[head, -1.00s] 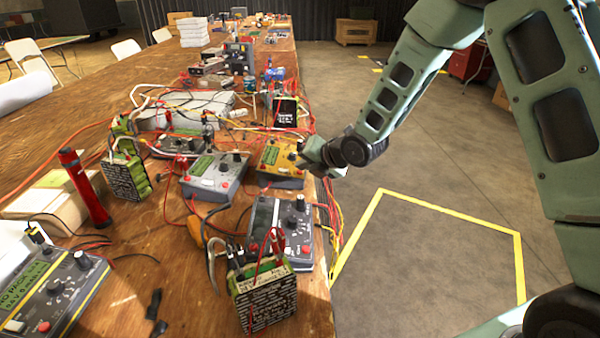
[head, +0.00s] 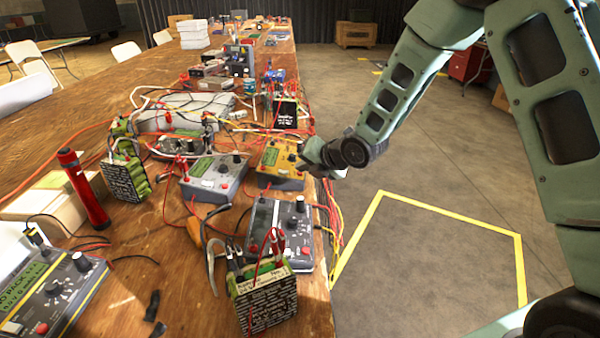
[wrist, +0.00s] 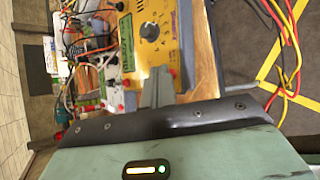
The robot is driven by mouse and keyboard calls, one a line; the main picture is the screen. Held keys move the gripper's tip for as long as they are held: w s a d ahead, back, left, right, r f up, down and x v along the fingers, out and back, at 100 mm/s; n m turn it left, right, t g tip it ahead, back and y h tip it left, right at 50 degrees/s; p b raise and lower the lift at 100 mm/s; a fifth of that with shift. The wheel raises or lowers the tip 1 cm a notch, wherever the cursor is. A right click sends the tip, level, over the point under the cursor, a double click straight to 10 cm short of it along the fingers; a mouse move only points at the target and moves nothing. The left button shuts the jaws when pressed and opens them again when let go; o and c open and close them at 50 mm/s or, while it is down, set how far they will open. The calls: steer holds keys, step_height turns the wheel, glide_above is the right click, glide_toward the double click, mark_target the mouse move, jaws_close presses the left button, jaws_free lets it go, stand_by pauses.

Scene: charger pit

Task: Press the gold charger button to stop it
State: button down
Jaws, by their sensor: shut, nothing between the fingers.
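The gold charger (head: 277,163) sits near the right edge of the wooden table, with a green display, a dark knob and red buttons. In the wrist view the gold charger (wrist: 150,35) fills the upper middle, its dark knob showing. My gripper (head: 303,160) is at the charger's right side in the head view. In the wrist view my gripper (wrist: 158,76) is shut and empty, its fingertips over the charger's near edge beside a red button (wrist: 172,73). I cannot tell whether the fingertips touch it.
A grey charger (head: 212,177) stands to the left and another grey charger (head: 283,225) nearer. A green battery pack (head: 262,295) stands in front. Red and yellow cables (head: 330,215) hang over the table's right edge.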

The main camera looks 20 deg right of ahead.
steer(key=shift+r, duration=0.55)
steer(key=shift+d+r, duration=0.1)
steer(key=shift+s+d+r+p, duration=0.1)
steer(key=shift+d+r+p, duration=0.1)
steer(key=shift+r+p, duration=0.85)
steer(key=shift+s+d+r+p, duration=0.1)
steer(key=shift+d+r+p, duration=0.1)
steer(key=shift+r+p, duration=0.8)
steer(key=shift+r+b, duration=0.3)
